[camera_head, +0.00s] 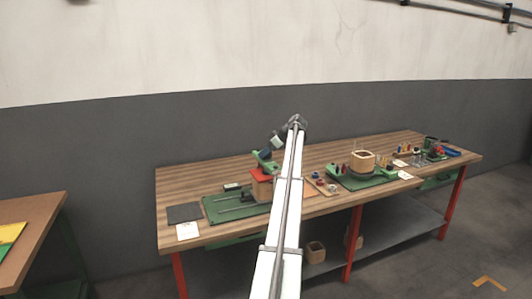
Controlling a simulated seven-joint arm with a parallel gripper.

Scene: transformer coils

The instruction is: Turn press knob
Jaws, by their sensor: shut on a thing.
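The press (261,174), with green and red parts, stands on the left half of the workbench, partly hidden by my white arm. Its dark knob (265,154) seems to be at the top and is very small in this view. My gripper (270,149) comes down at a slant from the wrist, just left of the arm, and meets the press top at the knob. It is shut on the knob. The fingertips are too small to make out clearly.
The wooden workbench (185,192) has a green board (222,214) and white paper (187,231) at left. At right are a wooden coil block (363,160) on a green fixture and several small tools. A second table (30,215) stands at far left.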

